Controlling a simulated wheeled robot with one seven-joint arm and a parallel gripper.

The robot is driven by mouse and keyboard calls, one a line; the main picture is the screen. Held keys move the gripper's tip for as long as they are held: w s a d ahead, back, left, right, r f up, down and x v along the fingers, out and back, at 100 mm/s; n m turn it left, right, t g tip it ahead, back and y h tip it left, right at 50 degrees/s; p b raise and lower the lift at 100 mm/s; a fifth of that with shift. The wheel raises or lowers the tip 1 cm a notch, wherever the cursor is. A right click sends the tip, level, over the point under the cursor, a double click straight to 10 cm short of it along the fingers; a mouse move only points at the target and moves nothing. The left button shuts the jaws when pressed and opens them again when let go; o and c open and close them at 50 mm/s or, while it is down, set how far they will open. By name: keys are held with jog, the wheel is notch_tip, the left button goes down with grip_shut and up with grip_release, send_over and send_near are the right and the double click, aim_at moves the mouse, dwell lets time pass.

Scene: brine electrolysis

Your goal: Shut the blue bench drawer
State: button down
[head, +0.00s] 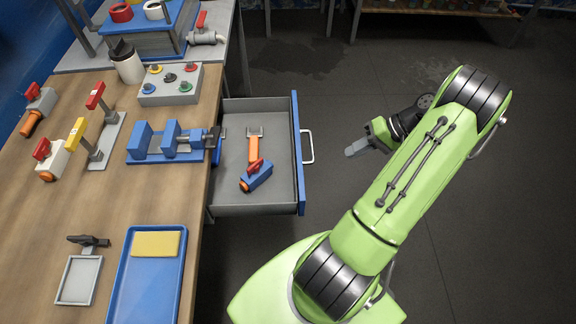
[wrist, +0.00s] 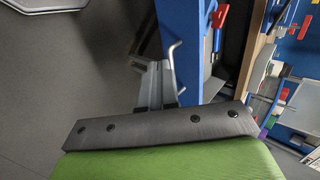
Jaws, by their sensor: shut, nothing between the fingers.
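The blue bench drawer (head: 297,170) is pulled out from the right side of the wooden bench. Its blue front faces right and has a pale bar handle (head: 308,147). Inside its grey tray lie an orange-handled tool (head: 254,150) and a blue-and-orange device (head: 256,177). My gripper (head: 350,151) is to the right of the handle, with a visible gap in the head view, and its fingers point toward the drawer. The fingers are shut and empty. In the wrist view the blue front (wrist: 182,25) and handle (wrist: 172,52) appear just beyond my fingertips (wrist: 158,66).
The dark floor (head: 480,200) right of the drawer is clear.

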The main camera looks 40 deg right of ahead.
jog(key=a+r+b+x, duration=0.1)
jog(key=b+x, duration=0.3)
jog(key=x, duration=0.9)
jog(key=shift+w+a+r+b, duration=0.25)
jog(key=shift+w+r+b, duration=0.05)
jog(key=shift+r, duration=0.05)
jog(key=shift+a, duration=0.1)
